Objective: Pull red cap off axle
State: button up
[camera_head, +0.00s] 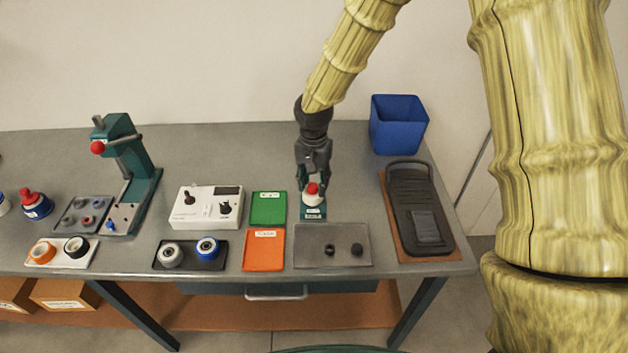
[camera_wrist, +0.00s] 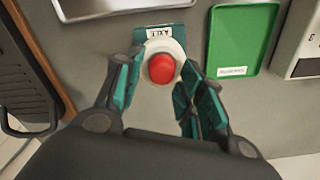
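The red cap (camera_wrist: 162,69) sits on top of a white round part on the axle stand (camera_wrist: 166,31), whose teal base carries a label reading AXLE. In the head view the red cap (camera_head: 312,188) shows just below my gripper (camera_head: 314,176). In the wrist view my gripper (camera_wrist: 158,88) is open, with one teal-padded finger on each side of the cap and white part. A gap shows between the fingers and the red cap. The axle itself is hidden under the cap and white part.
A green tray (camera_head: 268,208) and an orange tray (camera_head: 263,249) lie left of the stand. A blue bin (camera_head: 398,126) stands behind right; a white device (camera_head: 205,207) and a teal press (camera_head: 130,160) stand left.

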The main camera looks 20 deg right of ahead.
aim_at(314, 184)
grip_shut()
jog(key=shift+r, duration=0.2)
dwell(0.3)
jog(key=shift+r+p, duration=1.85)
jog(key=shift+r, duration=0.55)
jog(key=shift+f, duration=0.1)
